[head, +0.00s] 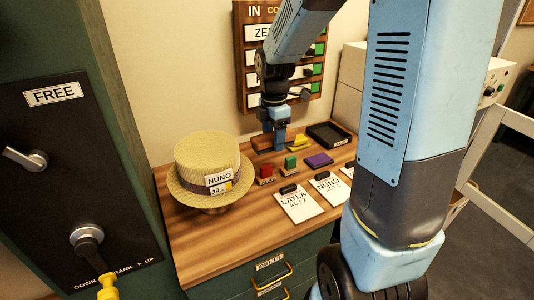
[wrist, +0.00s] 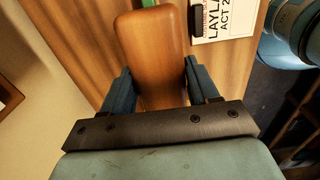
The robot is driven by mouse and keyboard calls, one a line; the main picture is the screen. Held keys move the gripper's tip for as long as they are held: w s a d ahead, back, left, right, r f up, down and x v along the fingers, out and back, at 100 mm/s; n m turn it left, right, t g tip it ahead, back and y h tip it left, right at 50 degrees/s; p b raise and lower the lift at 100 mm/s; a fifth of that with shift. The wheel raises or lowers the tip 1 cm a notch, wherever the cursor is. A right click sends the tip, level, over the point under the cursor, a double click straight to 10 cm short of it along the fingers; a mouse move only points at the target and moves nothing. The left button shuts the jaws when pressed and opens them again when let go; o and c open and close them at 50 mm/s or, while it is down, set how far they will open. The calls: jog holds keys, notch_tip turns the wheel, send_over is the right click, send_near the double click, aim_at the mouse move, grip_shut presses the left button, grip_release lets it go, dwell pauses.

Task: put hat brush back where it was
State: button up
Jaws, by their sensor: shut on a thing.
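My gripper (head: 279,139) is low over the back of the wooden table, in front of the wall board. In the wrist view its two blue fingers (wrist: 160,84) are closed on the sides of a smooth orange-brown wooden piece, which looks like the hat brush (wrist: 152,40). In the head view a small brown part of the brush (head: 262,143) shows beside the fingers. Its bristles are hidden, and I cannot tell whether it touches the table.
A straw hat (head: 203,160) tagged NUNO stands at the left. Red (head: 265,171), green (head: 291,163), purple (head: 319,160) and yellow (head: 300,142) items lie near a black tray (head: 329,134). Cards labelled LAYLA (head: 296,206) and NUNO (head: 330,188) lie at the front.

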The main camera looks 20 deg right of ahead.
jog(key=w+f, duration=0.4)
jog(key=w, duration=0.4)
send_over(265, 156)
jog(key=f, duration=0.5)
jog(key=shift+s+f, duration=0.1)
jog(key=shift+s, duration=0.15)
jog(key=shift+w+f, duration=0.15)
jog(key=shift+f, duration=1.6)
jog(key=shift+f, duration=0.1)
jog(key=o, duration=1)
jog(key=shift+w, duration=0.1)
